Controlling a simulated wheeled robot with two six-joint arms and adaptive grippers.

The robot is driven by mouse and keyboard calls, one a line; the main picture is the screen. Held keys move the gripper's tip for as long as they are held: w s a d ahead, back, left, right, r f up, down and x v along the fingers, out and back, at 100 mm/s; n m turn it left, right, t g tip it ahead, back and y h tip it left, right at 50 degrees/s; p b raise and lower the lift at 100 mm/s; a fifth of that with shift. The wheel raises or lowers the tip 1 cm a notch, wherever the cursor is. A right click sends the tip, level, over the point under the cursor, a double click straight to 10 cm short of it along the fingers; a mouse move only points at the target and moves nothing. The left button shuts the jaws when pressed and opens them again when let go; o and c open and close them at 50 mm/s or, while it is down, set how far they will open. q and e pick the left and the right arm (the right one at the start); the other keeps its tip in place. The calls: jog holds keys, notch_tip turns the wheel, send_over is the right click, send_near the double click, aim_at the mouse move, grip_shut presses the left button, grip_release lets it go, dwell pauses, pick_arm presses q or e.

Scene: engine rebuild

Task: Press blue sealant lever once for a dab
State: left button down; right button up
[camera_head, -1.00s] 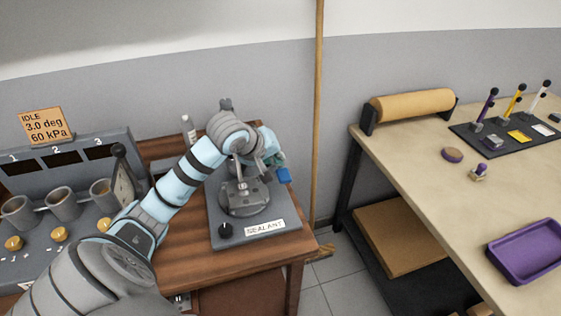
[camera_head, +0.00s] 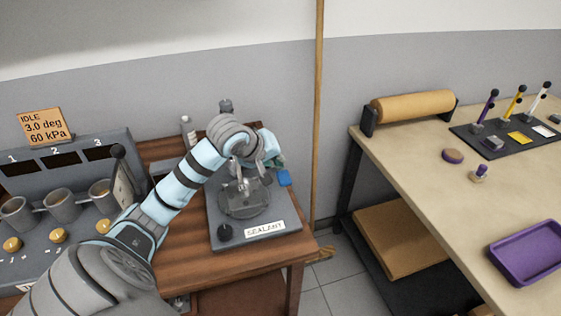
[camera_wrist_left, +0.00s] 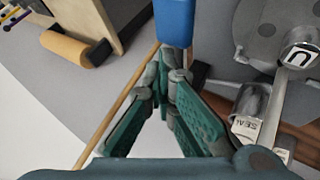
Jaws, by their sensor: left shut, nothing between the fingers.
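The sealant dispenser stands on a grey base (camera_head: 284,217) with a SEALANT label, on the wooden table. Its blue lever (camera_head: 284,178) sticks out at the base's right side; its blue end also shows at the top of the left wrist view (camera_wrist_left: 175,20). My left gripper (camera_head: 277,163) is shut and empty, with its teal fingers beside the blue lever end. In the left wrist view its fingertips (camera_wrist_left: 173,62) meet right at the blue end's near edge; I cannot tell whether they touch. My left wrist hides part of the dispenser. My right gripper is out of view.
A grey test bench (camera_head: 75,152) with several cups and a sign reading IDLE stands at left. A wooden pole (camera_head: 317,110) rises just right of the dispenser. A workbench (camera_head: 410,155) with a purple tray (camera_head: 527,253) and a roll (camera_head: 412,105) is at right.

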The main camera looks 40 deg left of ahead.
pick_arm(q)
notch_tip(320, 180, up, 4)
jog(key=shift+f+p, duration=0.2)
jog(key=shift+p, duration=0.7)
jog(key=shift+w, duration=0.1)
jog(key=r+p, duration=0.2)
jog(key=r, duration=0.1)
jog(key=r+p, duration=0.1)
jog(key=r, duration=0.1)
jog(key=shift+w+a, duration=0.1)
jog(key=shift+a, duration=0.15)
jog(key=shift+a+f, duration=0.1)
dwell(0.4)
